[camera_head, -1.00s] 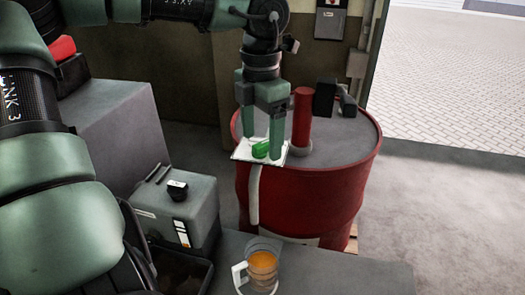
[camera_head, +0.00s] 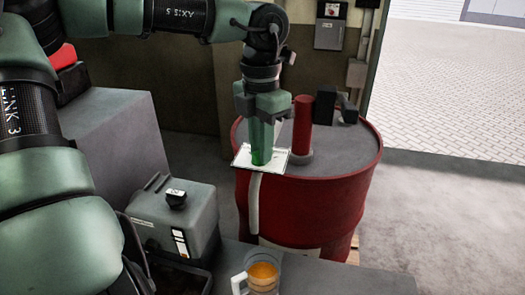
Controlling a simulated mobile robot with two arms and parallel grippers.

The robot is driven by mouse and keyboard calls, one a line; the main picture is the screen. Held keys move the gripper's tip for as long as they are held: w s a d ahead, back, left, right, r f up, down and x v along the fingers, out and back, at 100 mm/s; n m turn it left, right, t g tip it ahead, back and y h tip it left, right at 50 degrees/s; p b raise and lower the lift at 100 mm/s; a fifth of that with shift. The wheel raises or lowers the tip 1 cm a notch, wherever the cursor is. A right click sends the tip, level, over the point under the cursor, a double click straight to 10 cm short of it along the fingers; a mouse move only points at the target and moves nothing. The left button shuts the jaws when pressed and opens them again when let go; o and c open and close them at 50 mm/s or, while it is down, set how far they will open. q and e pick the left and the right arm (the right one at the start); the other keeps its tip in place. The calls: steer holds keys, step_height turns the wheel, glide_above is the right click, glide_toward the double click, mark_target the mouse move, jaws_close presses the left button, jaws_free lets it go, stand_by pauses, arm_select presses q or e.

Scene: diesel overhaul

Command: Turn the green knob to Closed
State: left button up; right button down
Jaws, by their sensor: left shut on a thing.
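The green knob (camera_head: 258,158) sits on a small white plate (camera_head: 279,161) at the near edge of a red drum (camera_head: 305,210). My left gripper (camera_head: 260,157) points down from above and is shut on the green knob. Its fingers hide most of the knob, so I cannot read which way it points. Any lettering on the plate is too small to read. My right gripper is not in view.
A clear jug with orange liquid (camera_head: 262,276) stands on the grey bench in front. A grey box with a black knob (camera_head: 177,215) is at left.

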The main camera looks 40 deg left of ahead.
arm_select(q)
steer(key=n+b, duration=0.1)
steer(key=n, duration=0.1)
steer(key=n+b, duration=0.1)
steer(key=n, duration=0.2)
steer(key=n+b, duration=0.2)
steer(key=n, duration=0.1)
steer(key=shift+a+f, duration=0.15)
steer(key=shift+f, duration=0.1)
steer(key=shift+n+b, duration=0.35)
steer(key=shift+n, duration=0.75)
steer(key=shift+s+r+n, duration=0.1)
steer(key=shift+r+n, duration=0.1)
steer(key=shift+n, duration=0.7)
steer(key=n, duration=0.3)
steer(key=shift+a, duration=0.1)
steer(key=o, duration=1.6)
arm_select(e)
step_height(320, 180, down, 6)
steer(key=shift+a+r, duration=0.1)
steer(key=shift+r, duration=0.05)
arm_select(q)
steer(key=shift+o, duration=0.2)
step_height(320, 180, up, 7)
steer(key=p, duration=0.5)
steer(key=shift+r+p, duration=0.15)
steer(key=shift+p, duration=0.15)
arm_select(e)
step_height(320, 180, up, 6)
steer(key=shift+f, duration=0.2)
